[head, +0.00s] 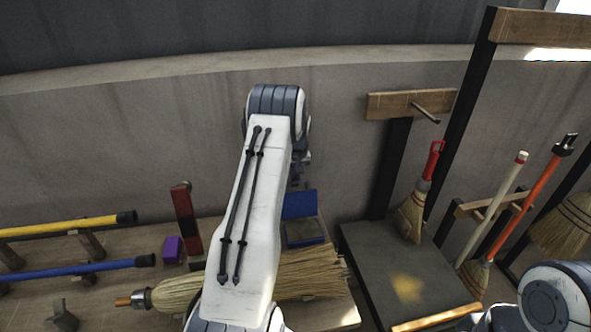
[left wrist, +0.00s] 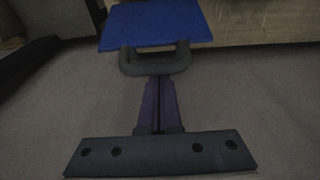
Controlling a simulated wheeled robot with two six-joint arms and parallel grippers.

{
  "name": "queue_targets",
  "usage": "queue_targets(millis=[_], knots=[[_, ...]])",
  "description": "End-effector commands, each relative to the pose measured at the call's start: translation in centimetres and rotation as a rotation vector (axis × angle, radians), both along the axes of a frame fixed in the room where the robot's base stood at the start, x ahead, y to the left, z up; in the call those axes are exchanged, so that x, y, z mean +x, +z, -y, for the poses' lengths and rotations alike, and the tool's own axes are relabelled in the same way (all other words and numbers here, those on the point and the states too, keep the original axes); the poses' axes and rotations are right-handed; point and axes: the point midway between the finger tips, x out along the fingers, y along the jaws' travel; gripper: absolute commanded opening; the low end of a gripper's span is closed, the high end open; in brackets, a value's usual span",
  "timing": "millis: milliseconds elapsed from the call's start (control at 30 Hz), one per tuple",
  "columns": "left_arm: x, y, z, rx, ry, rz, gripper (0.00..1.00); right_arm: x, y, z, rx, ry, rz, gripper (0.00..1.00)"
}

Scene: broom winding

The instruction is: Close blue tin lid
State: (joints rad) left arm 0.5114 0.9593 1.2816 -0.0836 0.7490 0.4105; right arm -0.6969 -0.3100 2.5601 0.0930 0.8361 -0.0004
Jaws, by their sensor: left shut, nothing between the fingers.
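The blue tin stands open on the bench in the head view. Its blue lid (head: 299,204) is raised at the back, and its open body (head: 304,233) lies in front, with a dark inside. My left arm reaches up past the tin's left side. My left gripper (head: 298,178) shows only in part beside the arm, just above the lid. In the left wrist view my left gripper (left wrist: 157,64) is shut and empty. A flat blue panel (left wrist: 155,22), likely the lid, is just beyond its fingertips; I cannot tell whether they touch. My right gripper is out of view.
A straw broom (head: 308,272) lies in front of the tin, partly behind my arm. A purple block (head: 172,250) and a red-and-black upright piece (head: 185,220) stand to the left. A dark table (head: 365,265) with a hand brush (head: 410,217) is to the right.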

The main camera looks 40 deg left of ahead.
Motion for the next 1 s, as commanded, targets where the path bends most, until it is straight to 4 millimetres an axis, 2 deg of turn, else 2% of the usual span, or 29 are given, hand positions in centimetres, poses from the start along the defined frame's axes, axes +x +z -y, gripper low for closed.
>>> queue_targets(millis=[133,300,733,1000], knots=[[0.2,-2.0,-0.2,0.0,0.0,-0.001,0.0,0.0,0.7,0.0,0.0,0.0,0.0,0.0],[0.3,-3.1,-0.4,0.001,0.0,0.001,0.0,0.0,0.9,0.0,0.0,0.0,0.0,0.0],[0.3,-3.3,-0.4,0.003,0.0,0.003,0.0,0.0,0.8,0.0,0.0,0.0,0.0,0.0],[-0.1,-3.1,-0.9,0.036,0.009,0.03,0.0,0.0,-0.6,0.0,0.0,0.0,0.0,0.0]])
